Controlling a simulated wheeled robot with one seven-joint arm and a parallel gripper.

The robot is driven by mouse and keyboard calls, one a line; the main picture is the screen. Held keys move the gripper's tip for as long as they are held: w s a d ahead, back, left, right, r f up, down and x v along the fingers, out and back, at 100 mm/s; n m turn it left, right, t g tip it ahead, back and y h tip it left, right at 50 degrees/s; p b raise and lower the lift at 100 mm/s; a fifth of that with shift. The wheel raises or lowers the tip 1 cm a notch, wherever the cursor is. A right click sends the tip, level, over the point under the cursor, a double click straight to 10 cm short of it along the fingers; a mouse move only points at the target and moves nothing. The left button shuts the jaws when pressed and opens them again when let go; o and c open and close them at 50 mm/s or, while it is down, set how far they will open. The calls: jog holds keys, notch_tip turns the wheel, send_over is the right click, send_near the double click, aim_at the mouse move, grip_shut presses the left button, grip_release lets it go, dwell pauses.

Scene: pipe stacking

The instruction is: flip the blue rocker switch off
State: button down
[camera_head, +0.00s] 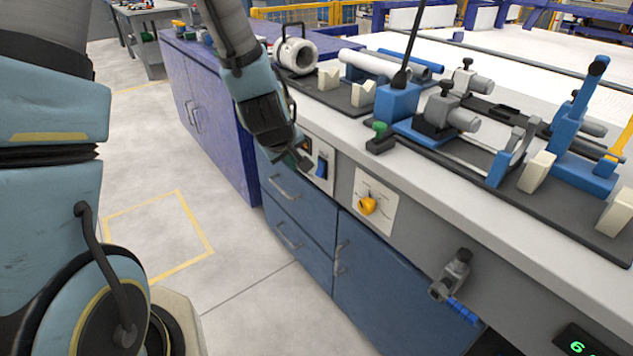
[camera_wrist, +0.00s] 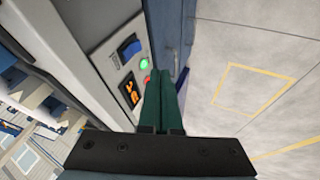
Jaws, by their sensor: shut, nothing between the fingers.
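The blue rocker switch (camera_head: 321,168) sits on a pale plate on the front of the workbench. It also shows in the wrist view (camera_wrist: 130,48), up and left of my fingers. My gripper (camera_head: 305,163) is just left of the switch in the head view. In the wrist view my gripper's green fingers (camera_wrist: 168,75) are together with nothing between them. They appear apart from the switch; the exact gap cannot be told. Which way the rocker is tilted is too small to tell.
Near the switch are an orange display (camera_wrist: 131,92) and a green light (camera_wrist: 144,64). A yellow knob (camera_head: 367,205) and a grey valve with a blue handle (camera_head: 455,285) are further right on the bench front. Blue drawers (camera_head: 297,220) lie below. Open floor is at left.

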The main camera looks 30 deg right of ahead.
aim_at(320, 169)
dwell(0.4)
jog(key=w+d+f+p, duration=0.1)
jog(key=w+d+f, duration=0.4)
jog(key=d+f, duration=0.2)
notch_tip(320, 169, down, 2)
jog(key=shift+d+f, duration=0.1)
jog(key=shift+d, duration=0.1)
dwell(0.4)
jog(key=b, duration=0.2)
jog(key=shift+d+f+h+b, duration=0.1)
jog(key=shift+d+h+b, duration=0.2)
jog(key=shift+h, duration=0.1)
